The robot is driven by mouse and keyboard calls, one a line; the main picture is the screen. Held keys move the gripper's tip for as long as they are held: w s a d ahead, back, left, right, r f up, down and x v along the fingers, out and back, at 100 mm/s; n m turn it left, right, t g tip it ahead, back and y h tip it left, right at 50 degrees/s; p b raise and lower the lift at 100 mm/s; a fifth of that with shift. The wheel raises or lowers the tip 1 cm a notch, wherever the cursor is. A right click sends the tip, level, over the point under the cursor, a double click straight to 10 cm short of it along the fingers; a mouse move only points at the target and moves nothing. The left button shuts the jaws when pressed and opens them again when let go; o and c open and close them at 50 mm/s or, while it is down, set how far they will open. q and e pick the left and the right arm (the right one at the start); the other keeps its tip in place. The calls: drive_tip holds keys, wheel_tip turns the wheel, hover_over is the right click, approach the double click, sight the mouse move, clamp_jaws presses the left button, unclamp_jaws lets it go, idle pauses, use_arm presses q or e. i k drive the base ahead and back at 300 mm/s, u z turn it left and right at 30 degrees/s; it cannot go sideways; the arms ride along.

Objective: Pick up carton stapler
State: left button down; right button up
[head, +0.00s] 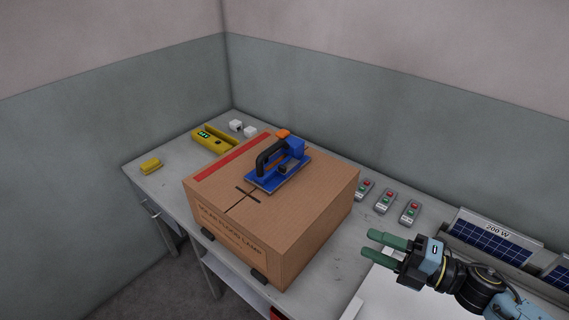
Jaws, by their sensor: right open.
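The carton stapler (279,170) is blue with a black handle. It rests on top of a closed brown cardboard carton (315,225) on the workbench. My right gripper (367,244) has green fingers and comes in from the right. It is open and empty, to the right of the carton and apart from the stapler. My left gripper is not in view.
The grey workbench (145,175) runs along the wall. Yellow tools (212,140) and small white blocks lie behind the carton. Small button boxes (385,201) stand right of it, and a solar panel (492,237) marked 200 W lies farther right.

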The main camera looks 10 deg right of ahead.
sight(266, 178)
drive_tip(key=i, duration=1)
